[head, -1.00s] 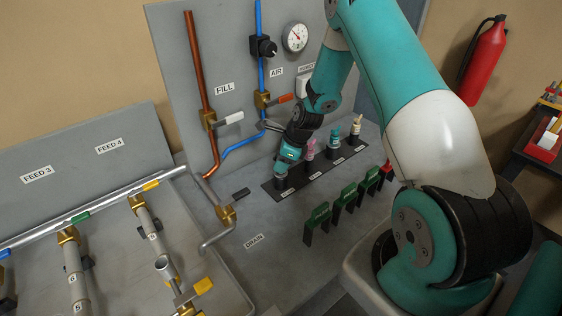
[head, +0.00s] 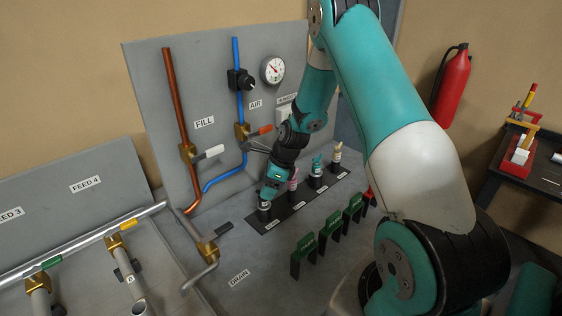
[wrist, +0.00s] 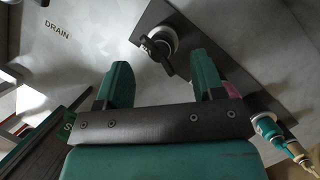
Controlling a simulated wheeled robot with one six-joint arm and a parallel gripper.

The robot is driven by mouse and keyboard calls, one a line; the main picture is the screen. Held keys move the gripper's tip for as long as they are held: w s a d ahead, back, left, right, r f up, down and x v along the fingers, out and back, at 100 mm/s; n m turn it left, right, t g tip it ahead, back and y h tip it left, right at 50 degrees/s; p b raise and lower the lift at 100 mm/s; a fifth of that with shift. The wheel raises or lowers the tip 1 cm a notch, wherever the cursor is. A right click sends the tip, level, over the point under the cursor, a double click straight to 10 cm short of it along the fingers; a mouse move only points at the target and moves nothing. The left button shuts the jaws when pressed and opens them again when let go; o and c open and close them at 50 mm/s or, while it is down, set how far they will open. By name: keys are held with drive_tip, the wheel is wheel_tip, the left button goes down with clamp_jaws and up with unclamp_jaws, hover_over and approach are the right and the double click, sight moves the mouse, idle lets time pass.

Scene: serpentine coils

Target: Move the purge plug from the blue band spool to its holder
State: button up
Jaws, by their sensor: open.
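My gripper (head: 270,188) is just above the near-left end of the black holder strip (head: 290,216). In the wrist view its two teal fingers (wrist: 160,62) are apart with nothing between them. Just beyond the fingertips, a plug with a black cross handle and white collar (wrist: 158,42) sits in the end place of the strip; it also shows under my gripper in the head view (head: 264,211). I take it as the purge plug, but its label is unreadable. No blue band spool shows in the current views; feed pipes with green (head: 51,263) and yellow bands are at left.
Pink (head: 293,181), teal (head: 316,166) and cream (head: 337,153) topped pieces stand along the strip. Green stands (head: 303,256) are in front of it. The drain pipe and valve (head: 207,250) are at left. A back panel (head: 215,75) carries pipes and a gauge.

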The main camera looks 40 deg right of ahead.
drive_tip(key=b+v, duration=0.2)
drive_tip(key=v, duration=1.1)
drive_tip(key=shift+r, duration=0.2)
drive_tip(key=shift+s+d, duration=0.1)
drive_tip(key=shift+d, duration=0.05)
drive_tip(key=s+a+r+n+g+b, duration=0.1)
drive_tip(key=s+a+r+n, duration=0.2)
drive_tip(key=a+n, duration=0.5)
drive_tip(key=s+a+r+n+b, duration=0.1)
drive_tip(key=s+a+r+n, duration=0.15)
drive_tip(key=a+n, duration=0.5)
drive_tip(key=s+a+n+g+b, duration=0.1)
drive_tip(key=s+a+n, duration=0.6)
drive_tip(key=s+n, duration=0.2)
drive_tip(key=s+a+r+n+g+y, duration=0.1)
drive_tip(key=s+a+n, duration=0.5)
drive_tip(key=s+n, duration=0.3)
drive_tip(key=shift+a+b, duration=0.35)
drive_tip(key=shift+a, duration=0.05)
drive_tip(key=shift+d+r, duration=0.1)
